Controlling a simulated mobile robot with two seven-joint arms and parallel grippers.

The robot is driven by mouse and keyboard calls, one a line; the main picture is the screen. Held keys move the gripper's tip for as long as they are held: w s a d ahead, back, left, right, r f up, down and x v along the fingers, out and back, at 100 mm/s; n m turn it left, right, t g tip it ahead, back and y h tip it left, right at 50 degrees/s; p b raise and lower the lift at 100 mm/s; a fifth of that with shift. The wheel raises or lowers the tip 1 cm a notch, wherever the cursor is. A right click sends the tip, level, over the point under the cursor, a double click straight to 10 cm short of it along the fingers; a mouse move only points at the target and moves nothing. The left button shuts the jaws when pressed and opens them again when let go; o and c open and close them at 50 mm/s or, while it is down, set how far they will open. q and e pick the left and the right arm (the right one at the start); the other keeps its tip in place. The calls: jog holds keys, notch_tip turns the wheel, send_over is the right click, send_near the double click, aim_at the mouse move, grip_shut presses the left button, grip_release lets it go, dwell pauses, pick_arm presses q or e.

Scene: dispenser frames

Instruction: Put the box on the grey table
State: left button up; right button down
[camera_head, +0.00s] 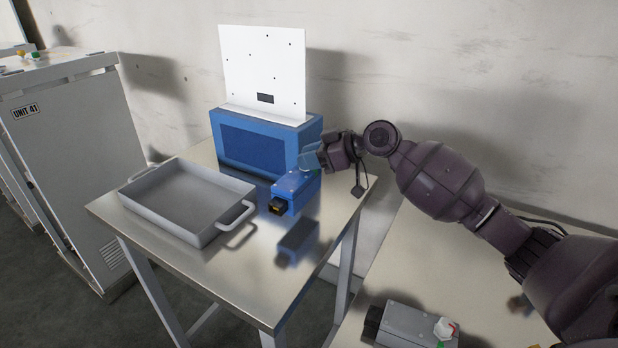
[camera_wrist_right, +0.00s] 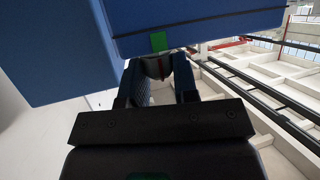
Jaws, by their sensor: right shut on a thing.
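A small blue box (camera_head: 296,191) with a black end piece is in the head view, above the shiny grey metal table (camera_head: 262,293). A dark reflection or shadow of it shows on the tabletop below, apart from it. My right gripper (camera_head: 311,164) reaches in from the right and is shut on the box at its back end. In the right wrist view the fingers (camera_wrist_right: 158,88) come together below large blue surfaces; I cannot tell for sure which of these belongs to the box. My left gripper is not in view.
A grey tray (camera_head: 213,233) with handles stands on the table's left part. A blue dispenser (camera_head: 258,145) with a white panel (camera_head: 262,70) stands at the back. The table's front right is clear. A second table (camera_head: 430,265) at right holds a grey device (camera_head: 408,326).

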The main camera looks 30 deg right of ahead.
aim_at(318, 175)
notch_tip(318, 175, down, 5)
jog(key=shift+f+b, duration=0.1)
jog(key=shift+b, duration=0.2)
jog(key=shift+f, duration=0.1)
jog(key=c, duration=0.9)
grip_release()
